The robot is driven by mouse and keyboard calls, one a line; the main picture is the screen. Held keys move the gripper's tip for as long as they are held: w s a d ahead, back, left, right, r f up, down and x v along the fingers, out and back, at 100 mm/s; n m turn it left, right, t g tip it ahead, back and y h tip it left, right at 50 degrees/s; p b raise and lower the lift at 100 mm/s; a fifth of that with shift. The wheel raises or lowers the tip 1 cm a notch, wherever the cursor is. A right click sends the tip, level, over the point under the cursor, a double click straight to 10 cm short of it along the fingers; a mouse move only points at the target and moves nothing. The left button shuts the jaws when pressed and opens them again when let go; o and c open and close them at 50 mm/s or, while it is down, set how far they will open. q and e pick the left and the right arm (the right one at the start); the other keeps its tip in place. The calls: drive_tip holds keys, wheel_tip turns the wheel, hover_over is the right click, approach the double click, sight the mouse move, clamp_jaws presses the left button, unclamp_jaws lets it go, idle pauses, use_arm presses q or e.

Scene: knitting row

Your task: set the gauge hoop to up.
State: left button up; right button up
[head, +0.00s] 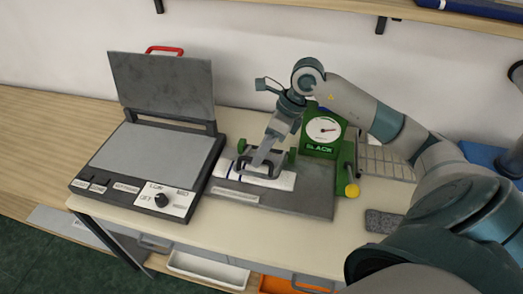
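The green gauge (319,150) with a round white dial (324,129) stands at the back right of a grey base plate (300,203). What looks like the gauge hoop is a dark grey frame (277,160) between two green end pieces in front of it. It lies low over a white strip with blue stripes (282,181). My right gripper (262,158) reaches down onto the frame from above and covers part of it. Its fingertips are too small to tell whether they are open or closed. My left gripper is not in view.
A press-like machine (150,148) with a raised lid (163,88) and a black knob stands left. A wire rack (385,163) and a dark grey pad (382,222) lie farther right. The table's front strip is clear.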

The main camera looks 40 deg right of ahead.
clamp_jaws()
drive_tip(key=shift+w+d+r, duration=0.1)
drive_tip(key=shift+r, duration=0.05)
